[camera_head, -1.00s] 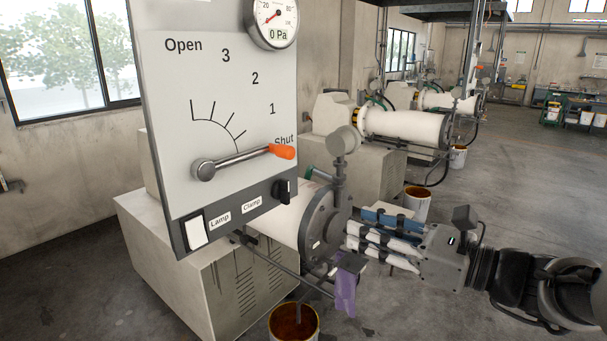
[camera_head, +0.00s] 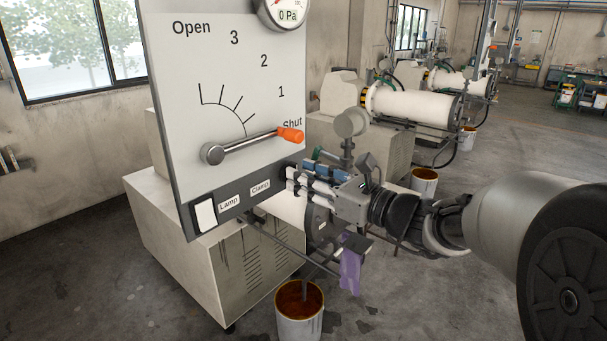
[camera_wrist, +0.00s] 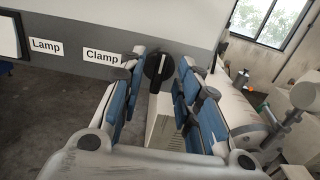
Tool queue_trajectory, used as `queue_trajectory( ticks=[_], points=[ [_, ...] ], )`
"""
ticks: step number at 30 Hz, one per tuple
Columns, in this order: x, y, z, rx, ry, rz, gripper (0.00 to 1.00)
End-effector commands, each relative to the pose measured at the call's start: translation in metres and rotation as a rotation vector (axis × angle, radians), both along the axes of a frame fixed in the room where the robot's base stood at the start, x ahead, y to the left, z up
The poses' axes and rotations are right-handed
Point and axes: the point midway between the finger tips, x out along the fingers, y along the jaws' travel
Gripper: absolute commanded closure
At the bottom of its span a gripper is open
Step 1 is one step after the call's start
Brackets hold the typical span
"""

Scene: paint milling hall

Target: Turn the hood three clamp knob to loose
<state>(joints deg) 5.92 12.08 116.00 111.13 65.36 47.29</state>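The black clamp knob (camera_wrist: 157,68) sits at the end of the dark strip along the panel's lower edge, beside the "Clamp" label (camera_wrist: 102,57). Its white mark points roughly straight up in the wrist view. My gripper (camera_wrist: 163,60) is open, with one blue-padded finger on each side of the knob and a gap showing to the fingers. In the head view my gripper (camera_head: 290,180) is at the right end of the strip, and its fingers mostly hide the knob. I cannot tell whether the fingertips overlap the knob in depth.
The panel (camera_head: 225,75) carries an orange-tipped lever (camera_head: 289,135) at Shut, a pressure gauge (camera_head: 288,12) and a white lamp switch (camera_head: 206,215). Below are a mill cabinet (camera_head: 215,275), a purple cloth (camera_head: 350,267) and a paint bucket (camera_head: 299,310). Floor shows at right.

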Motion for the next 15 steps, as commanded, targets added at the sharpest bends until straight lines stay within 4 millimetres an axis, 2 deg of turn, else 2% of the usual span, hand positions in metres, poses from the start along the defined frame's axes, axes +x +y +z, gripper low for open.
queue_trajectory(
  ticks=[4, 13, 15],
  points=[
    [0.0063, 0.0085, -0.0003, -0.001, 0.001, 0.000, 0.69],
    [0.0075, 0.0096, -0.0003, -0.001, 0.001, -0.001, 0.69],
    [0.0074, 0.0095, -0.0003, -0.001, 0.000, -0.001, 0.74]
  ],
)
